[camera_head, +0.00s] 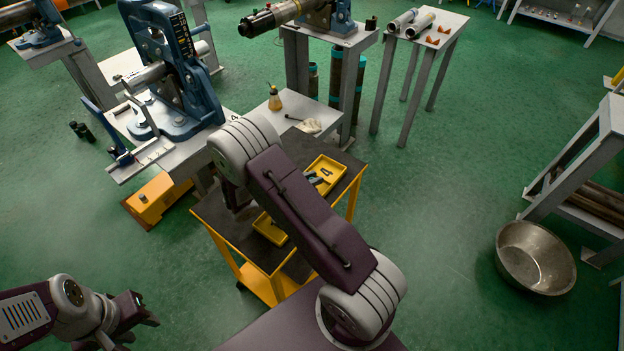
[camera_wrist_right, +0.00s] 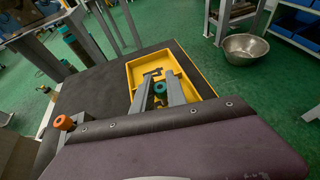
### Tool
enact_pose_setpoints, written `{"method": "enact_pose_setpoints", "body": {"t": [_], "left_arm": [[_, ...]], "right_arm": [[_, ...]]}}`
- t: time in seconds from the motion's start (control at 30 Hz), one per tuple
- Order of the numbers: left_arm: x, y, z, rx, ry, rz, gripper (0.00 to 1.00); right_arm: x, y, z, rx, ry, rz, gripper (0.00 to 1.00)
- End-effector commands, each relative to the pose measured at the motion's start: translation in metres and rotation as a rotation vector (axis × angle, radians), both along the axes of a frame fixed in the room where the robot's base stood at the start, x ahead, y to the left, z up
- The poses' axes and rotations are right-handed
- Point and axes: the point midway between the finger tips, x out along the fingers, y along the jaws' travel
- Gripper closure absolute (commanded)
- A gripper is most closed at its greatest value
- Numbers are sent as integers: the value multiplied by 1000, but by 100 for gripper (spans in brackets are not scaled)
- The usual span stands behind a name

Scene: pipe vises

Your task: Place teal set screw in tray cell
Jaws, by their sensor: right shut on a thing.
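In the right wrist view, my right gripper (camera_wrist_right: 158,92) is shut on a small teal piece, the teal set screw (camera_wrist_right: 160,88), held between its two grey fingers. A yellow tray (camera_wrist_right: 203,86) lies beyond and under the fingers on a dark cart top. I cannot tell the gap between screw and tray floor. In the head view my right arm hides the screw and most of its own gripper; part of a yellow tray (camera_head: 331,161) shows right of the arm. My left gripper (camera_head: 138,335) is open and empty at the lower left, away from the cart.
The dark-topped yellow cart (camera_head: 350,172) stands under my right arm. An orange-tipped piece (camera_wrist_right: 64,122) shows left in the wrist view. A blue vise (camera_head: 165,75) stands on a grey bench behind. A metal bowl (camera_head: 536,258) sits on the green floor at right, with clear floor between.

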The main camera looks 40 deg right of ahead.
Motion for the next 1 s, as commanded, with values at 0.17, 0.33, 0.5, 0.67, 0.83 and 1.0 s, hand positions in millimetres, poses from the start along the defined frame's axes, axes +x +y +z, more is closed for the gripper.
{"method": "enact_pose_setpoints", "body": {"t": [0.17,0.33,0.5,0.67,0.83,1.0], "left_arm": [[0,0,-2,0,0,0,60],[0,0,-2,0,0,0,60],[0,0,2,0,0,0,60],[0,0,7,0,0,0,60],[0,0,15,0,0,0,60],[0,0,18,0,0,0,60]], "right_arm": [[0,0,-3,0,0,0,61],[0,0,-3,0,0,0,61],[0,0,2,0,0,0,61],[-2,27,14,1,-2,6,61],[-6,69,31,1,-2,6,61],[-10,99,43,1,-1,4,61]]}}
